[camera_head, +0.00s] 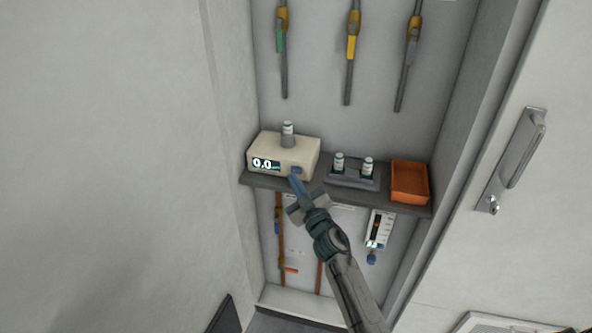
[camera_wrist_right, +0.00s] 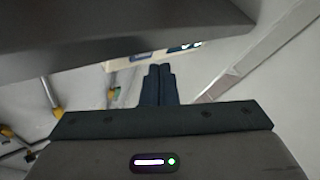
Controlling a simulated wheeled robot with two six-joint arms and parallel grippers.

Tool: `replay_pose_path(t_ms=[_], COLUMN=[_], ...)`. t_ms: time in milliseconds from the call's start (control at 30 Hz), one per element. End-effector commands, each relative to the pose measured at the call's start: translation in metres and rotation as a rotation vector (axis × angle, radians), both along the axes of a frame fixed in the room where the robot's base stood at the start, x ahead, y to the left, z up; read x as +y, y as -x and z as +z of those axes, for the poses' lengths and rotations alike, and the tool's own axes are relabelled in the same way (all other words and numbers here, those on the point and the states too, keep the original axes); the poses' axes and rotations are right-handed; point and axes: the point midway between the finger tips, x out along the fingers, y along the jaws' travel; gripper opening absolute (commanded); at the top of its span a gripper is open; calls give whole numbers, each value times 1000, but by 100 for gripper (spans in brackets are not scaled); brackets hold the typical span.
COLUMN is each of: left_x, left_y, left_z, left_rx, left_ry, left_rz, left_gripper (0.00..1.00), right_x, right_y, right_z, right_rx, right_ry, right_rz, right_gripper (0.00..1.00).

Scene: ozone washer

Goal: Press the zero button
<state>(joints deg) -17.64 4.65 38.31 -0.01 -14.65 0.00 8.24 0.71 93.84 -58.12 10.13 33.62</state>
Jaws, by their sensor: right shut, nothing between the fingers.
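A cream box-shaped instrument (camera_head: 300,150) stands at the left end of a dark shelf in a wall recess. Its front display (camera_head: 265,164) reads 0.0. A small blue button (camera_head: 296,170) sits on the front face, right of the display. My right gripper (camera_head: 294,178) is shut and empty, its fingertips at or just in front of the blue button; I cannot tell whether they touch it. In the right wrist view the shut fingers (camera_wrist_right: 159,72) point up toward the instrument's front, which is mostly hidden by the shelf. My left gripper is not in view.
A vial (camera_head: 288,128) stands on the instrument. Two vials (camera_head: 353,165) stand in a rack, beside an orange tray (camera_head: 409,198) on the shelf (camera_head: 330,190). A flowmeter (camera_head: 379,228) hangs below. Recess walls and a door handle (camera_head: 520,155) bound the right side.

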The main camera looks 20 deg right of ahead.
Motion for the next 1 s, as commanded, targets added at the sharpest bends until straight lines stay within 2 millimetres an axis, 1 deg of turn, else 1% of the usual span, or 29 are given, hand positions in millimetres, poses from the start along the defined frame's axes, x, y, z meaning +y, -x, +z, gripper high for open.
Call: replay_pose_path(t_ms=[267,700,833,1000], left_x=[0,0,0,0], left_y=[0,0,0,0], left_z=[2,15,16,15], left_rx=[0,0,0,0], left_ry=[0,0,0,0], left_rz=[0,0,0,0], left_gripper=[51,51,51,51], right_x=[2,26,28,28], right_y=[3,37,41,41], right_z=[1,1,1,0], right_rx=[0,1,-1,-1], right_ry=[-1,-2,0,0], right_rz=[0,2,0,0], right_gripper=[0,0,0,0])
